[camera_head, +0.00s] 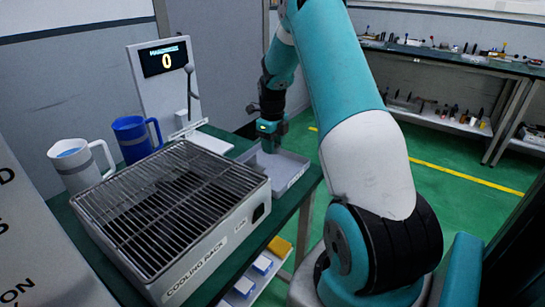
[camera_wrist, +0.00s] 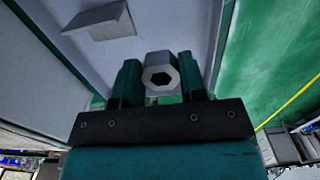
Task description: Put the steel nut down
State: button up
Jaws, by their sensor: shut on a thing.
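The steel nut (camera_wrist: 160,73) is a grey hexagonal piece with a dark hole, seen between the two teal fingers of my gripper (camera_wrist: 160,82) in the wrist view. My gripper is shut on it. In the head view my gripper (camera_head: 271,143) points down over the back left part of a shallow grey tray (camera_head: 291,180) on the green bench. The nut cannot be made out there. Whether it touches the tray floor I cannot tell.
A grey angular metal piece (camera_wrist: 100,20) lies on the pale surface in the wrist view. A cooling rack (camera_head: 170,205) stands left of the tray. A white mug (camera_head: 78,168), a blue mug (camera_head: 135,138) and a display stand with a lever (camera_head: 165,80) are behind it.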

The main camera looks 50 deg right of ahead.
aim_at(273, 164)
jog(key=shift+f, duration=2.55)
jog(key=shift+f, duration=0.15)
jog(key=o, duration=1)
jog(key=shift+c, duration=0.2)
